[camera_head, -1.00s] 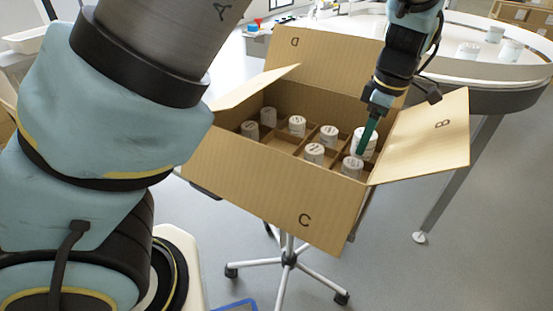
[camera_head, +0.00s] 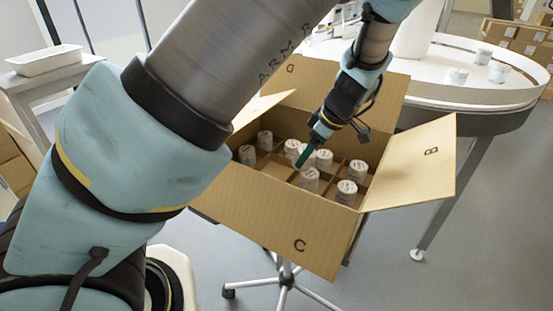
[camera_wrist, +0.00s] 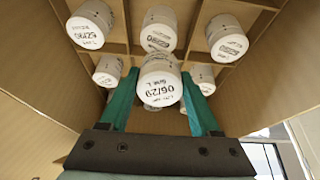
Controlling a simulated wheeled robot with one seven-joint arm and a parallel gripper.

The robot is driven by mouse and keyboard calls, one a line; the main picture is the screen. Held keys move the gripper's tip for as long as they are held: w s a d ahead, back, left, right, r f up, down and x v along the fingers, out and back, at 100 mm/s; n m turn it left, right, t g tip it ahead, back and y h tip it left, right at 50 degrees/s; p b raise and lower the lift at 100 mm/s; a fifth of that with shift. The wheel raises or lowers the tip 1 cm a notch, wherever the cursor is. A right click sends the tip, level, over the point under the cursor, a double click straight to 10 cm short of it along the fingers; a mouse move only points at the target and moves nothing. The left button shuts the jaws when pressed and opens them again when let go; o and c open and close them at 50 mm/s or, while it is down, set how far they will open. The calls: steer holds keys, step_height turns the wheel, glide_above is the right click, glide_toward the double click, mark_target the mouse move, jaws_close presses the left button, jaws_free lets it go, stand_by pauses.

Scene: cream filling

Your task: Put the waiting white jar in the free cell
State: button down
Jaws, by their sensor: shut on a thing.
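My gripper (camera_head: 303,158) has green fingers and is shut on a white jar (camera_wrist: 160,82) with a printed lid, which shows large between the fingers in the wrist view. In the head view the held jar is partly hidden by the fingers. It is over the middle of the open cardboard box (camera_head: 285,225), above the dividers. Whether the held jar has entered a cell is unclear.
Other white jars (camera_head: 358,170) fill cells around the held one. The box flaps stand open, including the right flap (camera_head: 420,165). More jars (camera_head: 457,76) stand on the round white table (camera_head: 440,60) at the back right.

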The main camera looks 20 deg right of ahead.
steer(key=w+a+f, duration=0.1)
steer(key=w, duration=0.1)
steer(key=w+a+f+p, duration=0.1)
steer(key=w, duration=0.1)
steer(key=w+a+f, duration=0.1)
steer(key=w+a, duration=0.1)
steer(key=shift+a, duration=0.1)
steer(key=shift+p+x, duration=0.4)
steer(key=shift+x, duration=1.1)
steer(key=shift+w+a+r+g+h+p, duration=0.2)
steer(key=shift+g+h+p, duration=0.1)
steer(key=shift+g+p, duration=0.1)
steer(key=shift+w+a+g+h+p, duration=0.15)
steer(key=shift+w+g+h+p, duration=0.2)
steer(key=shift+g+h+p, duration=0.45)
steer(key=shift+s+f, duration=0.1)
steer(key=shift+f, duration=0.8)
